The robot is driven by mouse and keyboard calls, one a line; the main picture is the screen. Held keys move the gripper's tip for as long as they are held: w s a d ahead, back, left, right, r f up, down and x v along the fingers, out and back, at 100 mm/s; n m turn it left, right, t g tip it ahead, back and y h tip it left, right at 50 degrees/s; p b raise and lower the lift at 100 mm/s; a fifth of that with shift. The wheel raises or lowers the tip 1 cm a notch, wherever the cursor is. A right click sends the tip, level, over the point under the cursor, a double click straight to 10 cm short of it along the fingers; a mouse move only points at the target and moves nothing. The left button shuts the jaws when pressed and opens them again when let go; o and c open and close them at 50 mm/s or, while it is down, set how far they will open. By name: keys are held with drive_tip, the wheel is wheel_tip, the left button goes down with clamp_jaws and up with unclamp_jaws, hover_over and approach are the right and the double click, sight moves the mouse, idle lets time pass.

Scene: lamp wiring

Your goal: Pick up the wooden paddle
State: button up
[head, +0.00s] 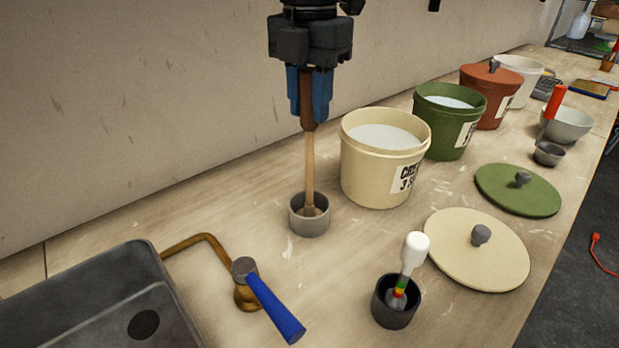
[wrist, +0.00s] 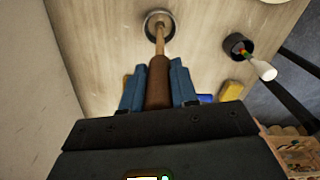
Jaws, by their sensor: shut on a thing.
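The wooden paddle (head: 309,165) stands upright, with a dark brown handle at the top and a lighter shaft below. Its lower end is inside a small grey cup (head: 309,222) on the counter. My gripper (head: 308,104) has its blue fingers shut on the brown handle from above. In the wrist view the handle (wrist: 158,82) sits between the two blue fingers (wrist: 158,90), and the shaft runs down to the cup (wrist: 159,16). The paddle's lower tip is partly hidden by the cup's wall.
A cream bucket (head: 362,178) stands just right of the paddle, with green (head: 440,138) and red-brown (head: 490,103) buckets behind. Cream (head: 455,258) and green (head: 510,197) lids lie to the right. A dark cup (head: 384,308) holds a white-handled tool. A faucet (head: 247,292) and sink (head: 90,300) are front left.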

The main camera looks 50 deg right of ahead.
clamp_jaws()
drive_tip(key=shift+r, duration=0.1)
